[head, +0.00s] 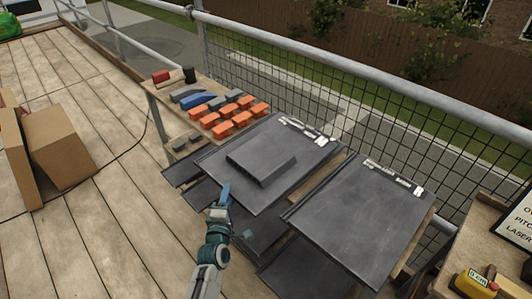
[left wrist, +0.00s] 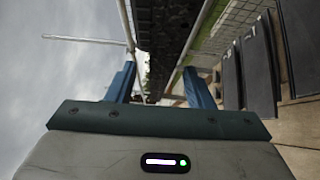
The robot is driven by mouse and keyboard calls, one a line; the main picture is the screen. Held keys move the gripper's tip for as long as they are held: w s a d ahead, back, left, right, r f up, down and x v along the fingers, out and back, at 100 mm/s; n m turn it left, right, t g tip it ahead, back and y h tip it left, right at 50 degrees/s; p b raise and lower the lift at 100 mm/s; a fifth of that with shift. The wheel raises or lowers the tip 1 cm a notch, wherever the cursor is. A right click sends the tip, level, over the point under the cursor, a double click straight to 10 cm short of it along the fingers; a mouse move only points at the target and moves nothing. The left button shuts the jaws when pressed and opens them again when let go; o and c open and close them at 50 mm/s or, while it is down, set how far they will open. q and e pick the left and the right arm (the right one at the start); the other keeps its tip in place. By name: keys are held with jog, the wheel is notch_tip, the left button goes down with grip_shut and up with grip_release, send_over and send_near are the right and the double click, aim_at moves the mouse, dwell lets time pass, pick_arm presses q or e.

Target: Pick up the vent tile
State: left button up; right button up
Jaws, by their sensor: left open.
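The vent tile (head: 262,157) is a dark grey tile with a raised rectangular box on it. In the head view it lies on other dark tiles near the mesh fence. My left gripper (head: 225,190) is at the near left edge of that tile, apart from the raised box, with nothing seen in it; whether it touches the tile cannot be told. In the left wrist view the blue fingers of my left gripper (left wrist: 159,72) are spread open. Dark tiles (left wrist: 256,72) show at the right of that view. My right gripper is not in view.
A second large dark tile (head: 355,215) lies to the right. A wooden bench holds several orange blocks (head: 233,112). A metal railing (head: 330,62) with mesh runs behind. A cardboard box (head: 58,148) stands on the left planks; the planks between are mostly clear.

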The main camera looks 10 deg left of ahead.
pick_arm(q)
jog(key=w, duration=0.1)
jog(key=w+p, duration=0.1)
jog(key=w, duration=0.3)
jog(key=shift+a, duration=0.25)
jog(key=shift+s, duration=0.1)
grip_shut()
dwell(0.9)
jog(key=shift+r, duration=0.1)
